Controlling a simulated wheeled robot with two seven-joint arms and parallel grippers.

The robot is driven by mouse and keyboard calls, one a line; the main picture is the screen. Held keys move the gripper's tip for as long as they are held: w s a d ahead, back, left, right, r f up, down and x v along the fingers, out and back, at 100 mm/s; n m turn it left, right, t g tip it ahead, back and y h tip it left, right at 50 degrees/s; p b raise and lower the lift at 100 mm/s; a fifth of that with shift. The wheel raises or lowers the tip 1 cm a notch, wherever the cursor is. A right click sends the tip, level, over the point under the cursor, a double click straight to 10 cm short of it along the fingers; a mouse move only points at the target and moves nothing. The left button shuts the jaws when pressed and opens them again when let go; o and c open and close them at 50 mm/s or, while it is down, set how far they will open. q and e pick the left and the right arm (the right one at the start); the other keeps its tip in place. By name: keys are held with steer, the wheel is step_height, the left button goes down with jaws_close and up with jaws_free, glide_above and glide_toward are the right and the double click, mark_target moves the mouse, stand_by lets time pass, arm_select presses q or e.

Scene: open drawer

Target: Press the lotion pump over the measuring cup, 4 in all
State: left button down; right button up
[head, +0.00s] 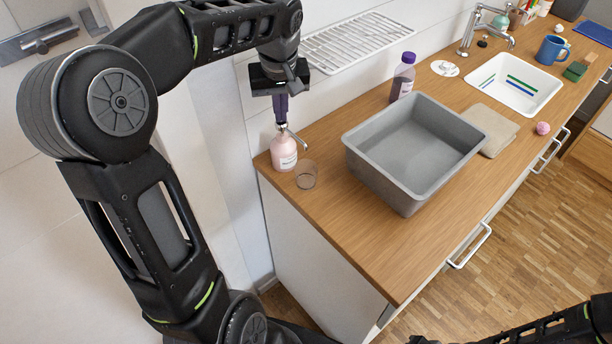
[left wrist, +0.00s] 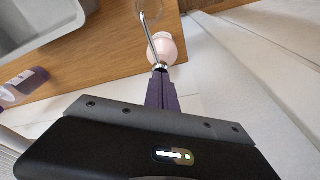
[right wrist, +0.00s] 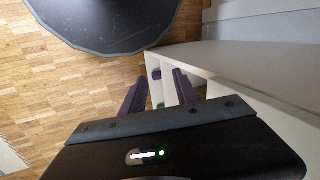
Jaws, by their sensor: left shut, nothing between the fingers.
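The pink lotion bottle (head: 284,155) stands upright at the counter's near left corner. Its metal pump spout (head: 297,137) points toward the clear measuring cup (head: 306,177), which stands beside the bottle, below the spout tip. My left gripper (head: 281,118) is shut and empty, pointing down right over the pump top; I cannot tell whether it touches. The left wrist view shows the shut fingers (left wrist: 160,75) at the pump head, the bottle (left wrist: 168,48) and the cup (left wrist: 154,10), partly cut off. The cup's contents are unclear. My right gripper (right wrist: 159,80) is open and empty, away from the counter.
A large grey basin (head: 380,176) stands right of the cup. A purple-capped bottle (head: 403,76) is behind it, and a folded beige cloth (head: 486,128) lies beside it. The white wall is close to the pump bottle. A sink (head: 548,88) is farther back.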

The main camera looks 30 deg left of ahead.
arm_select(q)
steer(key=shift+s+f+b, duration=0.1)
steer(key=shift+f+b, duration=0.65)
steer(key=shift+f, duration=0.3)
steer(key=shift+r, duration=0.2)
steer(key=shift+r+p, duration=1.15)
steer(key=shift+r, duration=0.15)
steer(key=shift+r, duration=0.15)
step_height(320, 180, up, 6)
steer(key=p, duration=0.4)
